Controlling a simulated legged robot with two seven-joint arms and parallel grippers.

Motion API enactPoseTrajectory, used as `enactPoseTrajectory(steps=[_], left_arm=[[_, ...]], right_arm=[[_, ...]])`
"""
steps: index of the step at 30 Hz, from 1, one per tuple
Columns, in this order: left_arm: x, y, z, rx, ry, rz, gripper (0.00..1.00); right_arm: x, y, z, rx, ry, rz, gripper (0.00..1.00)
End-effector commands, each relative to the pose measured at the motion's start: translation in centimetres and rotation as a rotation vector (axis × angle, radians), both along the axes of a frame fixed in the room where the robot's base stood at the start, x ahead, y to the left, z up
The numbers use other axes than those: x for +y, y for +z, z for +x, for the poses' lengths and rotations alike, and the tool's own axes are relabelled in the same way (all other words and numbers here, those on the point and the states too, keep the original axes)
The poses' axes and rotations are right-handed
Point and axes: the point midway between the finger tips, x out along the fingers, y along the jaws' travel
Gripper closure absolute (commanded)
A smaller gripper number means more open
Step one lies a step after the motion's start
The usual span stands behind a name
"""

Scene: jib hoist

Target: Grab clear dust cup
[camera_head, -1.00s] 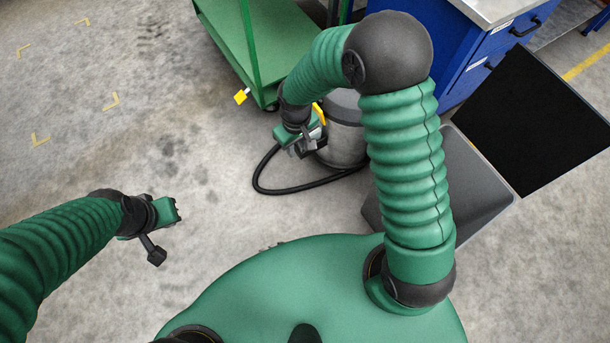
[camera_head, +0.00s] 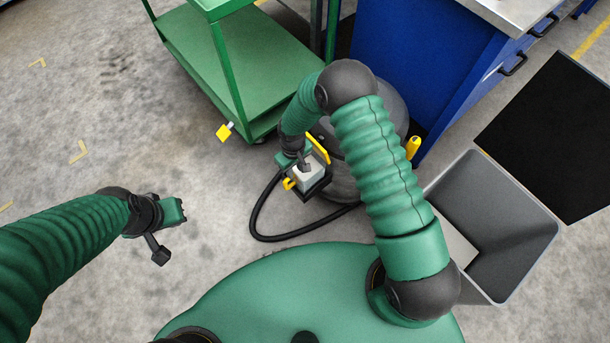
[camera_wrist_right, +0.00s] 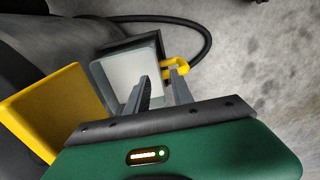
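The dust cup (camera_head: 311,184), a pale grey box with a whitish inside, sits in a dark holder on the near side of a round grey vacuum (camera_head: 385,105). It also shows in the right wrist view (camera_wrist_right: 125,72), with a yellow loop (camera_wrist_right: 178,68) at its right side. My right gripper (camera_wrist_right: 160,78) is open, with its two fingers apart over the cup's near right edge. Whether they touch it I cannot tell. In the head view my right gripper (camera_head: 303,162) partly hides the cup. My left gripper (camera_head: 178,210) is over bare floor; its fingers are unclear.
A yellow panel (camera_wrist_right: 50,108) is close left of my right gripper. A black hose (camera_head: 262,212) loops on the floor. A green cart (camera_head: 190,45) and blue cabinet (camera_head: 415,50) stand behind. An open grey bin (camera_head: 510,220) is at right. The left floor is clear.

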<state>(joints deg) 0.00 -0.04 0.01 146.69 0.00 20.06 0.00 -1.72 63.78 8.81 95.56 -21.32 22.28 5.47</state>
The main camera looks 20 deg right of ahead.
Motion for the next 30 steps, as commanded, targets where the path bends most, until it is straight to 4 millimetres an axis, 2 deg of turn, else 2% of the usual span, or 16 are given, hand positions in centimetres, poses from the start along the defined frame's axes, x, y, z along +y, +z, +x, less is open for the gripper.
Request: enactPoseTrajectory(steps=[1,4,10,17,30], left_arm=[[0.0,-1.2,0.0,0.000,0.000,0.000,1.00],[0.0,-1.5,0.0,0.001,0.000,0.000,1.00],[0.0,-1.3,0.0,0.000,0.000,0.000,1.00],[0.0,-1.3,0.0,0.000,0.000,0.000,1.00],[0.0,-1.3,0.0,0.000,0.000,0.000,1.00]], right_arm=[[0.0,-1.7,0.0,0.001,0.000,0.001,0.72],[0.0,-2.9,0.1,0.000,0.000,0.001,0.72],[0.0,-2.7,0.1,-0.002,0.000,0.001,0.72],[0.0,-2.7,0.1,-0.001,0.000,0.000,1.00],[0.0,-2.7,0.0,0.000,0.000,0.000,1.00]])
